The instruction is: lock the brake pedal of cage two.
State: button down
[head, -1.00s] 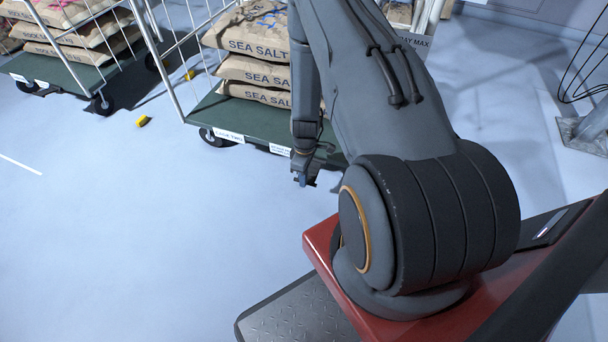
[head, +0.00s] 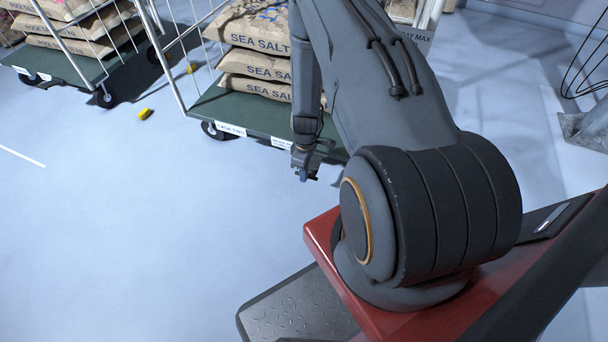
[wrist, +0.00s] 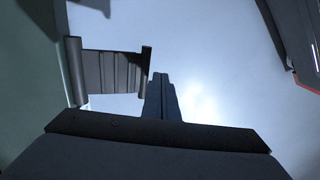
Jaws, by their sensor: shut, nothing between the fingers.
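Cage two (head: 240,111) is a wire roll cage with a green deck, stacked with sea salt sacks; its front label seems to read "CAGE TWO". In the wrist view its green deck edge (wrist: 28,90) runs down the left side. A dark ribbed pedal (wrist: 112,70) sticks out from that edge over the floor. My gripper (wrist: 161,80) is shut and empty, its fingertips just right of the pedal's outer end; I cannot tell whether they touch. In the head view my gripper (head: 306,174) is low by the cage's front edge, and the pedal is not clearly visible there.
Another loaded cage (head: 70,62) stands at the back left. Small yellow pieces lie on the floor, one nearer (head: 145,113) and one behind it (head: 190,69). The floor at left is clear.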

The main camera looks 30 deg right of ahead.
jog(key=s+a+r+p, duration=0.2)
jog(key=r, duration=0.4)
jog(key=s+a+r+p, duration=0.1)
jog(key=a+r+p, duration=0.1)
jog(key=r, duration=0.3)
jog(key=shift+s+a+r, duration=0.25)
jog(key=shift+s+r, duration=0.1)
jog(key=shift+r, duration=0.05)
jog(key=a+r+m, duration=0.1)
jog(key=a+r, duration=0.6)
jog(key=r, duration=0.7)
jog(key=a+r+m, duration=0.1)
jog(key=a+r, duration=0.5)
jog(key=r, duration=0.7)
jog(key=s+a+r+m, duration=0.1)
jog(key=s+a+r, duration=0.2)
jog(key=s+r, duration=0.6)
jog(key=s+a+r+m, duration=0.2)
jog(key=s+a+r, duration=0.2)
jog(key=s+r, duration=0.5)
jog(key=d+r+m+p, duration=0.2)
jog(key=d+r+p, duration=0.7)
jog(key=p, duration=0.9)
jog(key=shift+w+d+r+m+h, duration=0.2)
jog(key=shift+d+r+m+h, duration=0.1)
jog(key=shift+r, duration=0.15)
